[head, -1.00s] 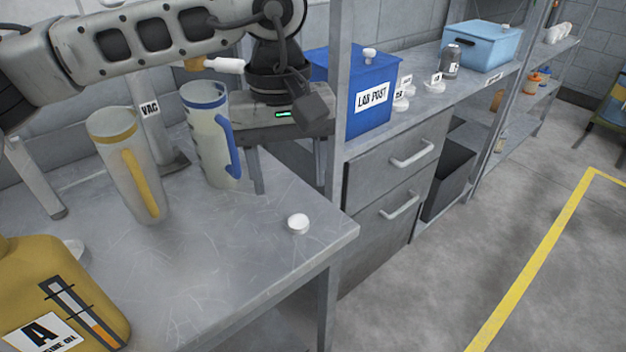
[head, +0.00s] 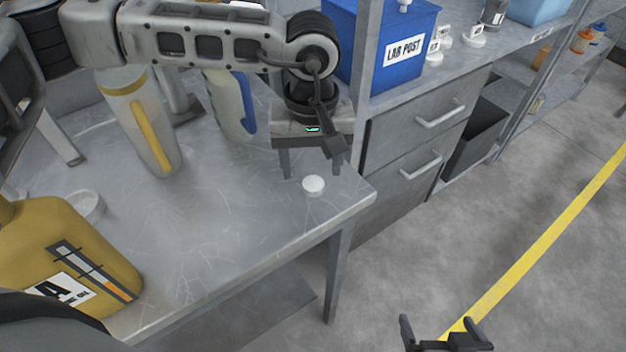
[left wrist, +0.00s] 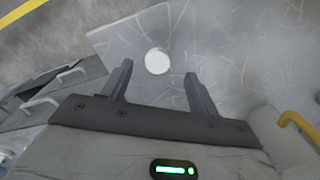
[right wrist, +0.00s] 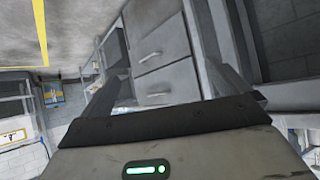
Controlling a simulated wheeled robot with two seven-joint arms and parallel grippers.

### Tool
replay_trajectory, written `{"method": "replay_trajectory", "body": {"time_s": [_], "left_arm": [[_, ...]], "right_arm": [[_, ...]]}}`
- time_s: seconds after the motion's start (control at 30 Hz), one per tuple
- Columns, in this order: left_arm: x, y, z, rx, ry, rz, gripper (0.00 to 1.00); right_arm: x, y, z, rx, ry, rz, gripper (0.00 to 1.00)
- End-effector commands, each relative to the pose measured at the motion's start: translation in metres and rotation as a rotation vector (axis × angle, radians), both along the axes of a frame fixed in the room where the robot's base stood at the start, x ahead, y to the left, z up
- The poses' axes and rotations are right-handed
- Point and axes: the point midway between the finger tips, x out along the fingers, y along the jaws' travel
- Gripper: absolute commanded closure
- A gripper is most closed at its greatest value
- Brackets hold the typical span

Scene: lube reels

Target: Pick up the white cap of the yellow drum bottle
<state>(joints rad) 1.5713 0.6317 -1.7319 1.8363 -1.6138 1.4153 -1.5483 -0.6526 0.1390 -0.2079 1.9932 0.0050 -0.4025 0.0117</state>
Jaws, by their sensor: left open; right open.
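The white cap (head: 313,186) lies on the metal table near its right front corner. It also shows in the left wrist view (left wrist: 157,61), ahead of and roughly between the fingertips. The yellow drum bottle (head: 75,250) stands at the table's left front, partly hidden by my own body at the bottom left. My left gripper (head: 312,172) is open and empty, pointing down just behind and above the cap. My right gripper (head: 440,325) is open and empty, low over the floor beyond the table's front edge.
A jug with a yellow handle (head: 140,125) and a jug with a blue handle (head: 232,105) stand behind on the table. A white dish (head: 87,206) is beside the bottle. A shelf post and drawers (head: 415,140) stand close right of the table. The table's middle is clear.

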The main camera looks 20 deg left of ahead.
Motion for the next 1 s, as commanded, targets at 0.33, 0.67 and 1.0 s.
{"method": "replay_trajectory", "body": {"time_s": [0.33,0.67,1.0], "left_arm": [[-0.001,-0.003,-0.041,0.001,0.001,-0.001,0.39],[-0.001,-0.003,-0.042,0.000,0.001,-0.001,0.70],[-0.001,-0.003,-0.041,0.000,0.000,0.000,0.87]], "right_arm": [[-0.001,-0.005,0.005,-0.010,0.007,-0.009,0.00],[-0.002,-0.005,0.003,-0.010,0.012,-0.008,0.00],[-0.004,-0.003,0.003,-0.007,0.014,-0.006,0.00]]}}
